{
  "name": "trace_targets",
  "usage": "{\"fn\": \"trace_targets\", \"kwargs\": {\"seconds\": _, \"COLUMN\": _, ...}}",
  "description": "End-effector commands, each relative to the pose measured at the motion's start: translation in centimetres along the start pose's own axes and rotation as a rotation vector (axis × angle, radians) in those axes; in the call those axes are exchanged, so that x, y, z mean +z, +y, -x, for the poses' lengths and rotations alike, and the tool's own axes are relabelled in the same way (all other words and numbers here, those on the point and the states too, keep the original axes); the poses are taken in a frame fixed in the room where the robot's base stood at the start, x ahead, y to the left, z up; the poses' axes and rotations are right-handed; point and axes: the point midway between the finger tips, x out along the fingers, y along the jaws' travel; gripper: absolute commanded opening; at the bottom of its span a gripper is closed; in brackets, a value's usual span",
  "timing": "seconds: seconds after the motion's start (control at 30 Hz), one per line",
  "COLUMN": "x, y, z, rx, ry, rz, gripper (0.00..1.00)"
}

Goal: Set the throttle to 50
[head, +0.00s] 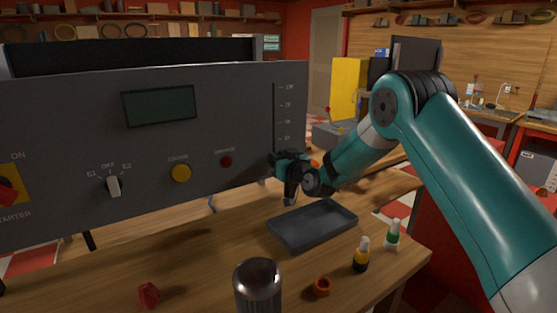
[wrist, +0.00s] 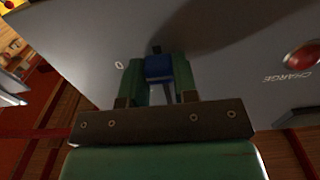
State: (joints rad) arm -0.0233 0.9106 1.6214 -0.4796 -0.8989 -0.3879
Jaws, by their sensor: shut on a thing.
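The grey control panel (head: 60,130) has a vertical throttle slot (head: 274,105) near its right edge, with a numbered scale (head: 288,105) beside it. My gripper (head: 280,163) is at the lower end of this slot, against the panel face, and hides the slider there in the head view. In the wrist view, the green fingers of my gripper (wrist: 160,78) are shut on a blue throttle knob (wrist: 158,67). A "0" mark (wrist: 119,65) shows on the panel close to the knob. A short dark piece of slot (wrist: 157,48) shows beyond the knob.
The panel also carries a dark display (head: 160,106), a selector switch (head: 113,186), a yellow button (head: 180,173) and a red charge button (head: 227,162).

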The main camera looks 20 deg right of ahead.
Motion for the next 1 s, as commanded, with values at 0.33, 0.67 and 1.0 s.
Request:
{"fn": "trace_targets", "kwargs": {"seconds": 0.33, "x": -8.4, "y": -0.1, "z": 0.0, "rx": -0.001, "ry": 0.012, "rz": 0.002, "gripper": 0.00}}
{"fn": "trace_targets", "kwargs": {"seconds": 0.67, "x": -9.7, "y": -0.1, "z": 0.0, "rx": -0.001, "ry": 0.002, "rz": -0.001, "gripper": 0.00}}
{"fn": "trace_targets", "kwargs": {"seconds": 1.0, "x": -9.7, "y": 0.0, "z": 0.0, "rx": 0.000, "ry": 0.002, "rz": 0.000, "gripper": 0.53}}
